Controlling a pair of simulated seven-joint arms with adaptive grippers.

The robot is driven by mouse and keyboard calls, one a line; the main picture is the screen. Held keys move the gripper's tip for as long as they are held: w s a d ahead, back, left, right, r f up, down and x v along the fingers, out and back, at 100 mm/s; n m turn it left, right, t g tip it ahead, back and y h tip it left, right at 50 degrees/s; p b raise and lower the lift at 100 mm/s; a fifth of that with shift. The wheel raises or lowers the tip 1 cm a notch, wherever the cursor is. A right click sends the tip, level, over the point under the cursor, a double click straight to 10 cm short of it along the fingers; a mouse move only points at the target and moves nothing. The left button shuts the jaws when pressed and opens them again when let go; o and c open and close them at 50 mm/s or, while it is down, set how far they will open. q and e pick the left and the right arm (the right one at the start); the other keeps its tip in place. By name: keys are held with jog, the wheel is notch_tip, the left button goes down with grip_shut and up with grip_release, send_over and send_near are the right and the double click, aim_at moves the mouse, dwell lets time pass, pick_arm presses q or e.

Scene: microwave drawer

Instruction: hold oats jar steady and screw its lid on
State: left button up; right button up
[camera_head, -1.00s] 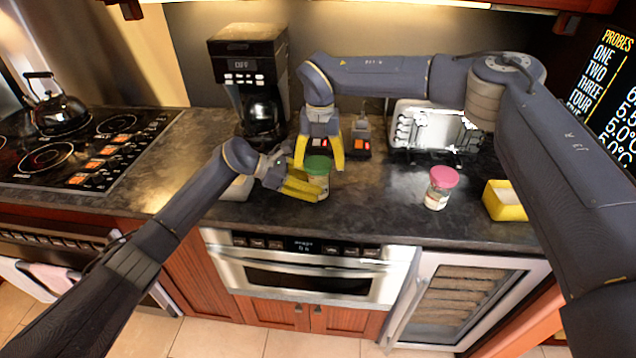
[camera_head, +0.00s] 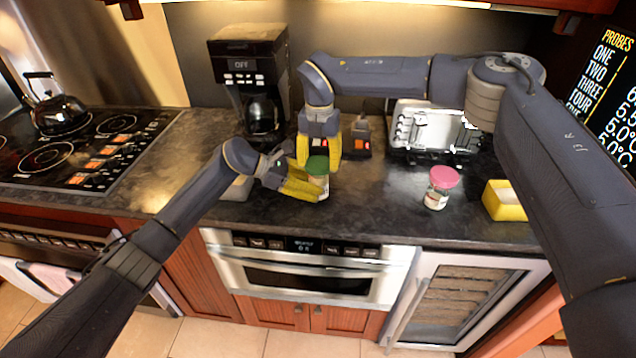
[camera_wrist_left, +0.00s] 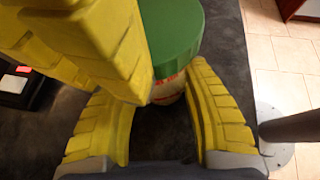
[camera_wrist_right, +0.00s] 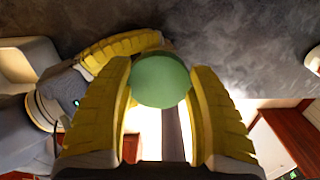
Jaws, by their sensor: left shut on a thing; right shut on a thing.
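The oats jar (camera_head: 322,182) stands on the dark counter with its green lid (camera_head: 317,165) on top. The lid also shows in the left wrist view (camera_wrist_left: 171,35) and in the right wrist view (camera_wrist_right: 160,80). My left gripper (camera_head: 305,189) is shut around the jar body from the left, below the lid. My right gripper (camera_head: 319,160) points down from above, its yellow fingers on either side of the green lid and shut on it. Most of the jar body is hidden by the fingers. I cannot tell how tightly the lid is seated.
A jar with a pink lid (camera_head: 440,188) stands to the right, with a yellow box (camera_head: 504,201) beyond it. A coffee maker (camera_head: 249,80) and a toaster (camera_head: 425,130) stand behind. The counter between the two jars is clear.

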jog(key=m, duration=0.5)
jog(key=shift+d+f, duration=0.1)
jog(key=shift+d, duration=0.1)
jog(key=m, duration=0.3)
jog(key=shift+w+m, duration=0.1)
jog(key=shift+m, duration=0.2)
jog(key=m, duration=0.4)
jog(key=shift+w, duration=0.1)
jog(key=m, duration=0.4)
jog(key=o, duration=1)
jog(key=shift+o, duration=1.2)
jog(key=shift+a, duration=0.1)
